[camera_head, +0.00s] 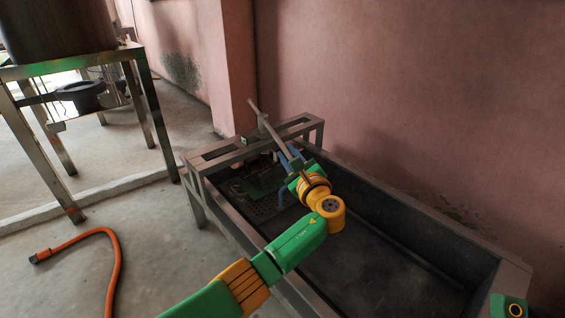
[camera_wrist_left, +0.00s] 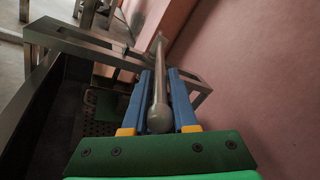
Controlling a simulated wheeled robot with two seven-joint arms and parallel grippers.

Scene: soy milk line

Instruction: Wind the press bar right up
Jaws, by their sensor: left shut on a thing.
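The press bar (camera_head: 262,119) is a thin grey rod that slants up and to the left above the far end of the trough. My left gripper (camera_head: 288,154) is shut on its near part. In the left wrist view the bar (camera_wrist_left: 159,112) lies lengthwise between the two blue fingers, its rounded knob end close to the palm. The bar's far end stands free near the wall. Below it, a green plate (camera_head: 263,181) lies on a perforated panel inside the trough, partly hidden by the gripper.
The dark metal trough (camera_head: 233,220) has raised rims and a cross frame (camera_head: 222,151) at its far end. The pink wall (camera_head: 400,80) stands close behind. A metal stand (camera_head: 146,97) with a large vessel is at left. An orange hose (camera_head: 118,262) lies on the floor.

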